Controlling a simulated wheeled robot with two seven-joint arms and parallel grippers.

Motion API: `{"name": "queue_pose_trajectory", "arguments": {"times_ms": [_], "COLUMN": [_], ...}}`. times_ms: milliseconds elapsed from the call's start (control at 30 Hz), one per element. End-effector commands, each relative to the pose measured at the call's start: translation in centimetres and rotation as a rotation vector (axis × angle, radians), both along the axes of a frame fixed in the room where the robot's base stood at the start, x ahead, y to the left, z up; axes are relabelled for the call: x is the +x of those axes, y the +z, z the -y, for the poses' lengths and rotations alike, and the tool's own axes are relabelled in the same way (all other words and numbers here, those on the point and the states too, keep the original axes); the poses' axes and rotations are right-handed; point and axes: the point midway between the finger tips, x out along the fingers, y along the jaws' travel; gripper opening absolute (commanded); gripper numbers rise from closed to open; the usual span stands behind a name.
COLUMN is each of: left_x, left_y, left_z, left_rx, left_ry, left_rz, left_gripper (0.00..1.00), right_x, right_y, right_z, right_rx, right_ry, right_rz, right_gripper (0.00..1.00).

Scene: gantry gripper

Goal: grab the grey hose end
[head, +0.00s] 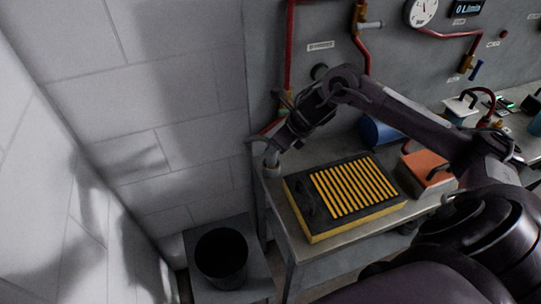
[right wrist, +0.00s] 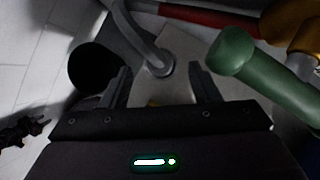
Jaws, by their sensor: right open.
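The grey hose (right wrist: 146,42) curves down in the right wrist view to its round end (right wrist: 162,68), over a pale grey surface. My right gripper (right wrist: 160,80) is open, one finger on each side of the picture below the hose end. The hose end appears between the fingertips and a little beyond them; I see no contact. In the head view the right gripper (head: 268,146) is at the left corner of the bench, where a grey hose piece (head: 271,159) shows just below it. My left gripper is not in view.
A green handle (right wrist: 234,52) and a red pipe (right wrist: 205,15) are close to the right gripper. A black bin (head: 221,258) stands below left. On the bench (head: 309,252) are a yellow-slatted black box (head: 333,222), a blue cylinder (head: 378,133) and an orange-topped block (head: 428,168).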

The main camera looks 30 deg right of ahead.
Motion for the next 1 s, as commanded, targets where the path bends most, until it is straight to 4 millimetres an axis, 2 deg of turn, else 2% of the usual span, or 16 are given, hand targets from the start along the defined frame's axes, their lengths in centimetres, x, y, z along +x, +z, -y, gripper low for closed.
{"name": "queue_pose_trajectory", "arguments": {"times_ms": [167,300,567,933,1000], "left_x": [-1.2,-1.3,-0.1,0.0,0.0], "left_y": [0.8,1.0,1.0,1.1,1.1], "left_z": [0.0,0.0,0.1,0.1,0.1], "left_rx": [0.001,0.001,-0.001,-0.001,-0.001], "left_ry": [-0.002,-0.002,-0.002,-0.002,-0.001], "left_rz": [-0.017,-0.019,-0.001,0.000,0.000], "left_gripper": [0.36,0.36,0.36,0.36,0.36], "right_x": [1.3,1.9,2.1,2.1,2.1], "right_y": [-2.3,-3.6,-3.9,-3.9,-3.9], "right_z": [-0.6,-0.8,-0.8,-0.8,-0.8], "right_rx": [0.004,0.001,-0.002,-0.001,0.000], "right_ry": [-0.003,-0.003,-0.002,-0.002,-0.003], "right_rz": [-0.002,-0.001,-0.001,0.000,0.001], "right_gripper": [0.56,0.56,0.56,0.07,0.06]}}
